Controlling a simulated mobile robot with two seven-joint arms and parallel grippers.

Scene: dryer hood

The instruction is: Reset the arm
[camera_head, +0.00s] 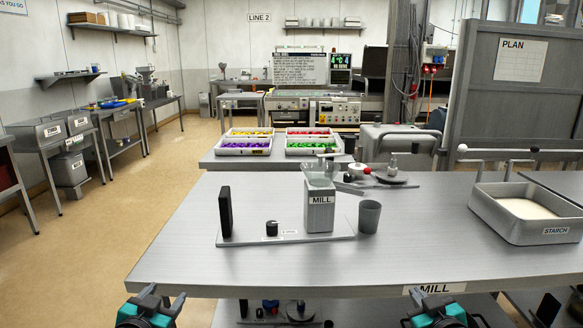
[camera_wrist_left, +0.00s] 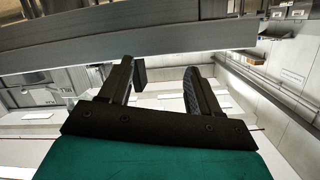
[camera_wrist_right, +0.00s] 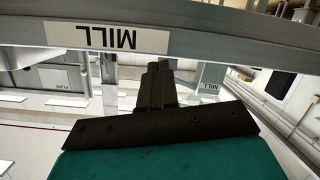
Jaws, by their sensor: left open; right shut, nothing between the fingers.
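My left gripper (camera_head: 160,299) is at the bottom left of the head view, at the front edge of the steel table (camera_head: 180,262). Its two fingers (camera_wrist_left: 161,84) stand apart with nothing between them in the left wrist view. My right gripper (camera_head: 446,302) is at the bottom of the head view, just below the table's MILL label (camera_head: 434,288). Its fingers (camera_wrist_right: 157,72) are together and hold nothing in the right wrist view. Both grippers are apart from the things on the table.
On the table are a MILL unit (camera_head: 319,205), a black upright block (camera_head: 225,212), a dark knob (camera_head: 272,228), a grey cup (camera_head: 369,216) and a STARCH tray (camera_head: 482,196). Crates of coloured items (camera_head: 245,152) sit on a table behind. The table's front left is clear.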

